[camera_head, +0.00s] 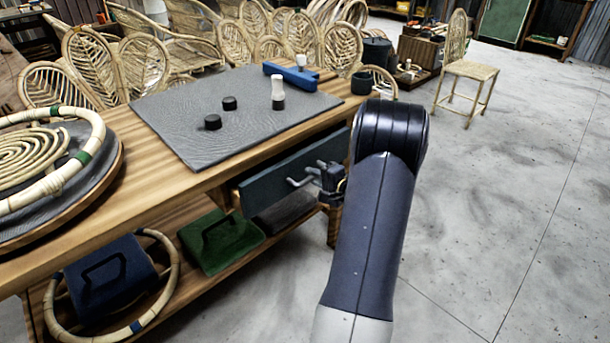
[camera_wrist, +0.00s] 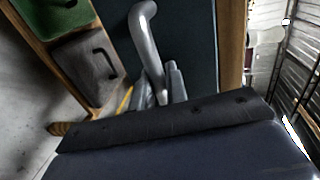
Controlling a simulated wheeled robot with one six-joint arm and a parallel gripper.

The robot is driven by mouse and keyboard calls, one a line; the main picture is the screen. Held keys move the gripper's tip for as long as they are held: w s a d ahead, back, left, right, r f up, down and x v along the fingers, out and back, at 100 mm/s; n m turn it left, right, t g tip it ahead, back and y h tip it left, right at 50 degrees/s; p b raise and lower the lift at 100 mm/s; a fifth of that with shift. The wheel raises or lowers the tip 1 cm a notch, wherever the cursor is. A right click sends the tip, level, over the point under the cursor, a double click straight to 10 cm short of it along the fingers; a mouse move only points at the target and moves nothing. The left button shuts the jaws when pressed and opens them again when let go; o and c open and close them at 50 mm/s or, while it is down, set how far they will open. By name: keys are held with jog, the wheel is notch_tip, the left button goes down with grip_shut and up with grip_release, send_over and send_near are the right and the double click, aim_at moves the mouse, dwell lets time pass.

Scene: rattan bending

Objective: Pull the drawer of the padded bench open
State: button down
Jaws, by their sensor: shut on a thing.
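The padded bench is a wooden workbench with a grey mat (camera_head: 190,110) on its top. Its drawer has a dark blue-grey front (camera_head: 268,188) under the bench top, and the same front fills the upper middle of the wrist view (camera_wrist: 195,35). A bent metal handle (camera_head: 300,182) stands out from the front; in the wrist view the handle (camera_wrist: 147,45) runs down between my fingers. My gripper (camera_head: 326,180) is shut on the handle near its right end. The fingers show in the wrist view (camera_wrist: 168,88). How far the drawer stands out is hard to tell.
A rattan ring and coil (camera_head: 60,160) sit at the left. Green (camera_head: 220,240) and blue (camera_head: 105,275) boxes rest on the lower shelf. The floor at right is clear near the bench.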

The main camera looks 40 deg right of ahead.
jog(key=f+b+v, duration=0.2)
jog(key=v, duration=0.8)
jog(key=s+f+b+v, duration=0.1)
jog(key=f+b+v, duration=0.1)
jog(key=v, duration=0.9)
jog(key=shift+d+f+b, duration=0.15)
jog(key=shift+d+b, duration=0.05)
jog(key=shift+b, duration=0.6)
jog(key=shift+s, duration=0.1)
jog(key=c, duration=1.5)
grip_release()
jog(key=p+v, duration=0.2)
jog(key=v, duration=0.8)
jog(key=shift+s+p, duration=0.35)
jog(key=shift+d, duration=0.1)
jog(key=b+x, duration=0.2)
jog(key=x, duration=0.9)
jog(key=shift+b, duration=0.35)
